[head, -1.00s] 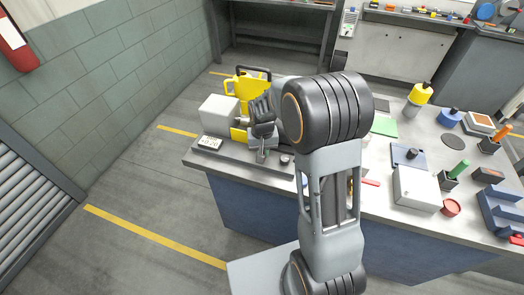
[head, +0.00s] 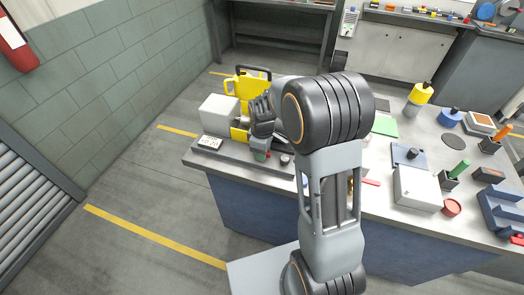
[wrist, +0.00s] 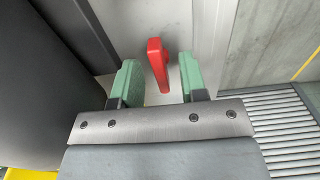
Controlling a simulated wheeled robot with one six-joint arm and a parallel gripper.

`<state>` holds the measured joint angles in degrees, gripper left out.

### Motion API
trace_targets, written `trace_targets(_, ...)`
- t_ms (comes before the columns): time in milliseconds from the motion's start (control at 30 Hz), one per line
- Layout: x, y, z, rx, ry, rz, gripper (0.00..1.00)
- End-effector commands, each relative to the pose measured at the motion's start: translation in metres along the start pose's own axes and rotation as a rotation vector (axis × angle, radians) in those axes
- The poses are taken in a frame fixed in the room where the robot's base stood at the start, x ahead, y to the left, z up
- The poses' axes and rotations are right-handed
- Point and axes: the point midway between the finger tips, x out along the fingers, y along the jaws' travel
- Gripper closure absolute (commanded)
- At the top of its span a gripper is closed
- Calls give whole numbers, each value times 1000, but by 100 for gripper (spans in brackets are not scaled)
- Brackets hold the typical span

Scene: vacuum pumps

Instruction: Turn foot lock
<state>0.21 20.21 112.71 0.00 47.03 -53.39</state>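The foot lock shows as a small red lever (wrist: 157,63) in the wrist view. It stands out from a pale grey surface. My gripper (wrist: 159,79) is open, with one green fingertip on each side of the lever. Gaps show between the lever and both fingers, more clearly on the right. The foot itself is mostly hidden there by my wrist.
A white box (head: 219,115), a small label display (head: 207,143) and a yellow pump or can (head: 246,86) stand close to my gripper. A dark round knob (head: 285,160) is just right of it. The workbench (head: 225,160) carries more parts at right. Floor at left is clear.

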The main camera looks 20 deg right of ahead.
Motion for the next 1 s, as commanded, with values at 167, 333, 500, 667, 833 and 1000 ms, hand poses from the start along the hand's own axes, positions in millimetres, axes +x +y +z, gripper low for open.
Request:
trace_targets(167, 0, 0, 0, 1, 0, -1, 61)
trace_targets(333, -4, 0, 0, 1, 0, -1, 61)
trace_targets(500, -10, 0, 0, 1, 0, -1, 61)
trace_targets(667, -17, 0, 0, 1, 0, 0, 61)
trace_targets(833, -20, 0, 0, 1, 0, 0, 61)
trace_targets(1000, -20, 0, 0, 1, 0, 0, 61)
